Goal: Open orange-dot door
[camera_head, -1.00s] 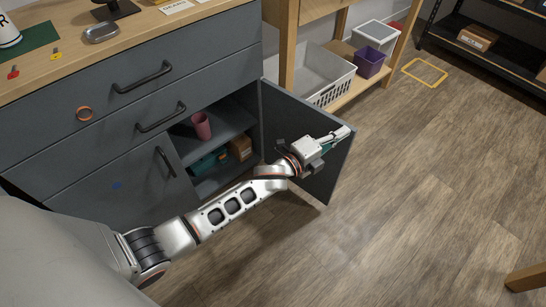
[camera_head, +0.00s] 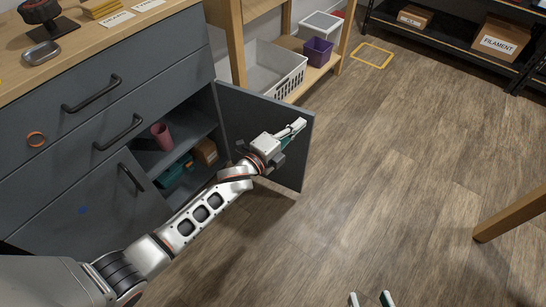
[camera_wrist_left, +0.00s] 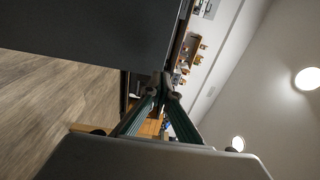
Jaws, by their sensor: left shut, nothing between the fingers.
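The right-hand cabinet door (camera_head: 290,155) stands swung wide open, showing its inner face. No orange dot shows on that face; its outer face is hidden. My left gripper (camera_head: 299,126) is in front of the inner face near the free edge, its fingers together and empty. Whether it touches the door is unclear. In the left wrist view the closed fingers (camera_wrist_left: 164,82) point past a dark panel (camera_wrist_left: 90,25). Two fingertips of my right gripper (camera_head: 371,299) show apart at the bottom edge, with floor between them.
The open compartment holds a pink cup (camera_head: 162,137), a teal case (camera_head: 175,174) and a brown box (camera_head: 206,152). The left door (camera_head: 100,200), with a blue dot, is shut. A wooden shelf with a white basket (camera_head: 285,75) stands behind the open door.

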